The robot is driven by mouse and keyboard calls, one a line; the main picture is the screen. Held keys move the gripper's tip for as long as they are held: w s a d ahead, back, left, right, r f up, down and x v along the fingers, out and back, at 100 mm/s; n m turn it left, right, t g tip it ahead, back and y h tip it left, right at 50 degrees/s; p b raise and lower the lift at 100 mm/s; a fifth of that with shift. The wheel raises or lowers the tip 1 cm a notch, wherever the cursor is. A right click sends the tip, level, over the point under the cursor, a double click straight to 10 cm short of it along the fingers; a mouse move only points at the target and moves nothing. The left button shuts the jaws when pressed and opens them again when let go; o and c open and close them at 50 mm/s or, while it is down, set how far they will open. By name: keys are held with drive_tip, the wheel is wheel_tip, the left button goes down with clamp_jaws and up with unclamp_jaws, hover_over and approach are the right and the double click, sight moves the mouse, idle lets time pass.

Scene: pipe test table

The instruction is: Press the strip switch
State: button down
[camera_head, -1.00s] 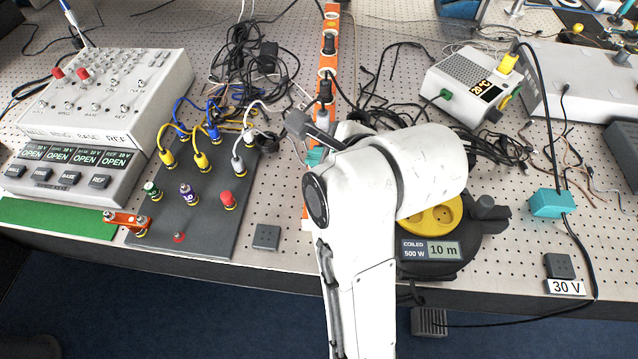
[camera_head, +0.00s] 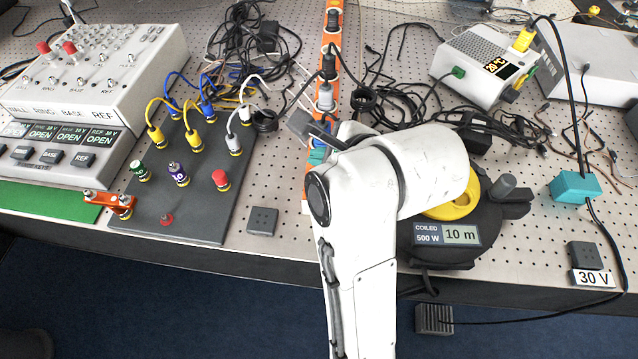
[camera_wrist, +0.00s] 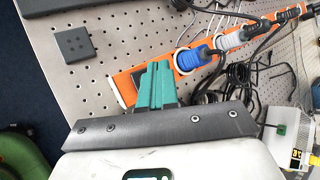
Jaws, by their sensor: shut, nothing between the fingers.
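The orange power strip (camera_head: 331,70) runs from the back edge of the picture toward the front of the table, with several plugs in it. It also shows in the wrist view (camera_wrist: 184,70), with a blue plug and a white plug in its sockets. My gripper (camera_wrist: 158,70) has teal fingers, shut and empty, over the near end of the strip. In the head view my gripper (camera_head: 317,156) is mostly behind my white arm.
A black cable reel (camera_head: 440,235) stands right of my arm. A small grey box (camera_head: 262,221) sits on the table left of the strip. A dark panel (camera_head: 195,205) with plugs lies farther left. Tangled black cables (camera_head: 405,105) lie beside the strip.

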sight(312, 169)
drive_tip(key=shift+f+b, duration=0.4)
drive_tip(key=shift+f, duration=0.6)
drive_tip(key=shift+f, duration=0.15)
idle(1.2)
drive_tip(key=shift+f, duration=0.25)
drive_tip(key=shift+f+b, duration=0.35)
drive_tip(key=shift+f, duration=0.1)
idle(0.9)
drive_tip(key=shift+r, duration=0.15)
drive_tip(key=shift+r+p, duration=0.75)
drive_tip(key=shift+p, duration=0.15)
wheel_tip(312, 169, up, 5)
drive_tip(key=p, duration=0.5)
